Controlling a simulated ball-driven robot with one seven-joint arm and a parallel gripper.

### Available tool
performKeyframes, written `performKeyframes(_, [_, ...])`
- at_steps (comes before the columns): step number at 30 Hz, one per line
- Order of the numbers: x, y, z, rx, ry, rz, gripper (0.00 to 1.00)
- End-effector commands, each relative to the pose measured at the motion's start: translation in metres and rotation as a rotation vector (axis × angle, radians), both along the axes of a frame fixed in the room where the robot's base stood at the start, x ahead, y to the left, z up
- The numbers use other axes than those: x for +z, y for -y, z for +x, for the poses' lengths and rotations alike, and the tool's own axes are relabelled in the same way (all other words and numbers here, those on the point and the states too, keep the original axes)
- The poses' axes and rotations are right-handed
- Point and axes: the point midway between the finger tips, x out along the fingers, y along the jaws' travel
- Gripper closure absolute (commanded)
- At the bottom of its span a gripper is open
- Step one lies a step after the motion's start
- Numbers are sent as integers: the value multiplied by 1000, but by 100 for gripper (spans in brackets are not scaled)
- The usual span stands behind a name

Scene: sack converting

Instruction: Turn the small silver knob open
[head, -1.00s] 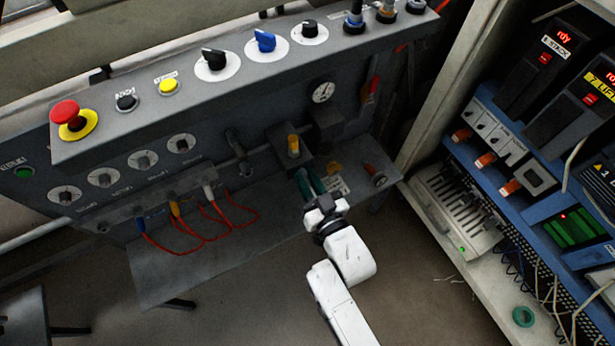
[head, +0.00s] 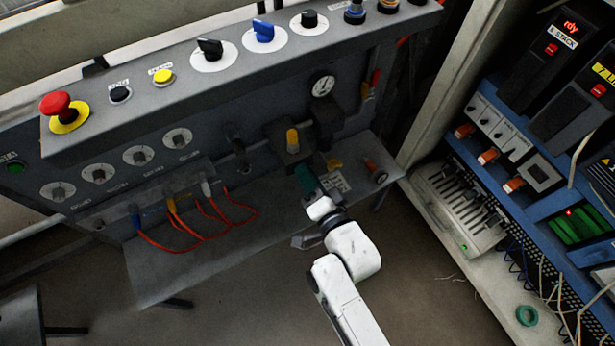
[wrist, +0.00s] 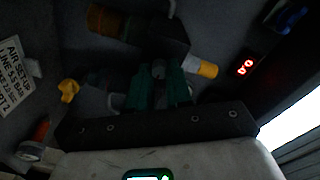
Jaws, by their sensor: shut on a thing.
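The small silver knob (wrist: 159,70) shows as a dim grey round end between the green fingertips in the wrist view. My gripper (wrist: 158,84) is shut on it, with a finger on either side. In the head view my gripper (head: 305,178) reaches the front of the machine panel, just below the dark block with the orange-yellow knob (head: 292,140). There the fingers hide the silver knob. The wrist view is dark, so I cannot tell the knob's angle.
A round gauge (head: 322,86) sits above the gripper, and a yellow knob (wrist: 68,90) and a white label (wrist: 14,80) are beside it. Red cables (head: 215,213) hang to the left. A blue rack (head: 500,150) stands at the right. The floor in front is open.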

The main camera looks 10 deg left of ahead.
Motion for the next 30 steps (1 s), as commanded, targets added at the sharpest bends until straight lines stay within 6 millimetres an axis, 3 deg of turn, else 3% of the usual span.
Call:
performKeyframes(15, [-4, 1, -1, -1, -256, 366, 100])
performKeyframes(30, [-4, 1, -1, 0, -360, 519, 100])
